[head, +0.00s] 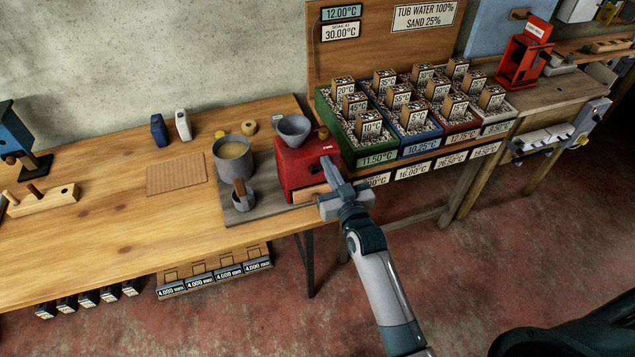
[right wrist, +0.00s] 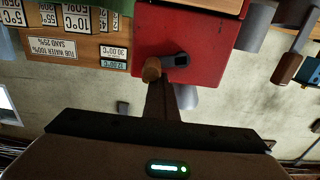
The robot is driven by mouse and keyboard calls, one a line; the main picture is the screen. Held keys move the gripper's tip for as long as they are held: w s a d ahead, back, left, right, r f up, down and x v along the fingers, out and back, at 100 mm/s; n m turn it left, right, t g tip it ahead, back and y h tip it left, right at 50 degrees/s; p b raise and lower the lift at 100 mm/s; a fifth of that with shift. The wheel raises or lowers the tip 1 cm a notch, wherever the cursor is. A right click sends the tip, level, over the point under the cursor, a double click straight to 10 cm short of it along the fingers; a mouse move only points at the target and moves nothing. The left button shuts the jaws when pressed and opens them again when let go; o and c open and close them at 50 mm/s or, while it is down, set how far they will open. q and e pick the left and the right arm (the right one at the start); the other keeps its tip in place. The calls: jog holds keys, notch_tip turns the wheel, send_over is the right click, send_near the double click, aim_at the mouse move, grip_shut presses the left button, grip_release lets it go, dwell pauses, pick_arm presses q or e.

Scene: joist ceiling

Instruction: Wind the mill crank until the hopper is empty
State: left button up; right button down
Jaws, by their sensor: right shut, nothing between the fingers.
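The red mill (head: 300,166) stands on a grey board at the table's right end, with its grey funnel hopper (head: 293,130) on top. I cannot tell whether anything is in the hopper. The crank's wooden knob (head: 323,132) shows by the mill's upper right; in the right wrist view the knob (right wrist: 151,70) sits on a short dark crank arm (right wrist: 175,60) against the red face. My right gripper (head: 329,163) is shut and empty at the mill's right side, its fingertips close to the knob. I cannot tell whether they touch it. My left gripper is out of view.
A grey pot (head: 233,158) of tan contents and a small cup with a wooden-handled tool (head: 240,195) stand left of the mill. Bins of labelled blocks (head: 376,157) stand close on the right. The table (head: 110,200) has free room around a tan mat (head: 176,174).

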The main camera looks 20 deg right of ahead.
jog(key=shift+d+f+b, duration=0.15)
jog(key=shift+f+b, duration=0.15)
jog(key=shift+f, duration=0.2)
jog(key=shift+d+f, duration=0.25)
jog(key=shift+d, duration=0.15)
jog(key=shift+f+b, duration=0.45)
jog(key=shift+f, duration=0.05)
jog(key=shift+d+f, duration=0.25)
jog(key=shift+f, duration=0.15)
